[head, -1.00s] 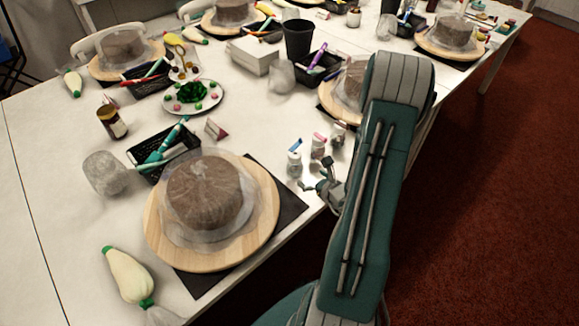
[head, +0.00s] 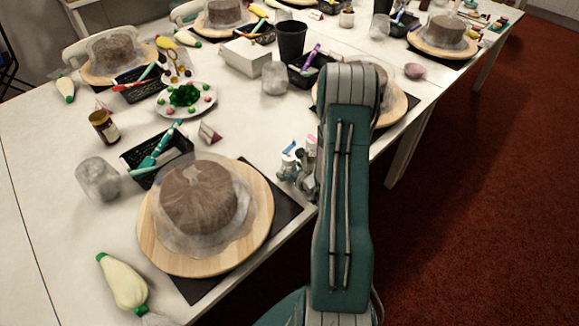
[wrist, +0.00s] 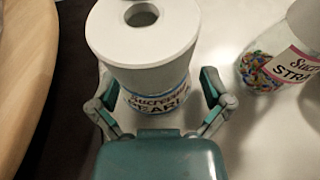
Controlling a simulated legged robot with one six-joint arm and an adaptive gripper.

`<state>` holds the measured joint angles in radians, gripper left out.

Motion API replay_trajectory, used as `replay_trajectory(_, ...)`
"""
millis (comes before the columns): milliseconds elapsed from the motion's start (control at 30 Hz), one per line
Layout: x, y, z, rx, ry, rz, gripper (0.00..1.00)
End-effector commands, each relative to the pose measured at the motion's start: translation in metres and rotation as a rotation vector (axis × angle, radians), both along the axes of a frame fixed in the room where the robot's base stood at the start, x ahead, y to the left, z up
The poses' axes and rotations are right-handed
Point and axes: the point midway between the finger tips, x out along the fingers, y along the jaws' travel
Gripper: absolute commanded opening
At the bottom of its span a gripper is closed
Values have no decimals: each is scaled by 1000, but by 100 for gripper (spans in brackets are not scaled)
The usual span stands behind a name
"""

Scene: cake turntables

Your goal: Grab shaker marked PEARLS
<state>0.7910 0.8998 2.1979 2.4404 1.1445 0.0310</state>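The shaker marked PEARLS (wrist: 152,70) stands upright in the wrist view, with a white top that has a round hole and a label reading "Sucres PEARL", its end cut off by curvature. My gripper (wrist: 160,92) is open, with one finger on each side of the shaker's body. A gap shows at the right finger; the left finger is close to the side, and I cannot tell if it touches. In the head view my gripper (head: 298,178) is at the shakers by the table edge, partly hidden by my arm. A shaker with a blue mark (head: 288,150) shows there.
The wooden turntable (head: 153,238) with a wrapped cake is on the left, on a dark mat (head: 287,210). A small folded card (head: 209,133) stands behind.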

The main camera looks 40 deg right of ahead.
Motion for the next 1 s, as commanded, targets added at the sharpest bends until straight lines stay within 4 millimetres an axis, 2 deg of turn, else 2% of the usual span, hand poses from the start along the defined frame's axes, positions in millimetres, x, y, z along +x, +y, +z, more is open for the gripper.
replay_trajectory(33, 0, 0, 0, -1, 0, 0, 69)
replay_trajectory(133, 0, 1, 1, -1, 0, 0, 24)
replay_trajectory(167, 0, 1, 1, -1, 0, 0, 18)
replay_trajectory(467, 0, 0, 1, -1, 0, 0, 18)
replay_trajectory(667, 0, 0, 11, -2, -1, 1, 18)
replay_trajectory(833, 0, 0, 35, -4, -4, 2, 18)
replay_trajectory(1000, -31, -4, 69, -4, -4, -4, 18)
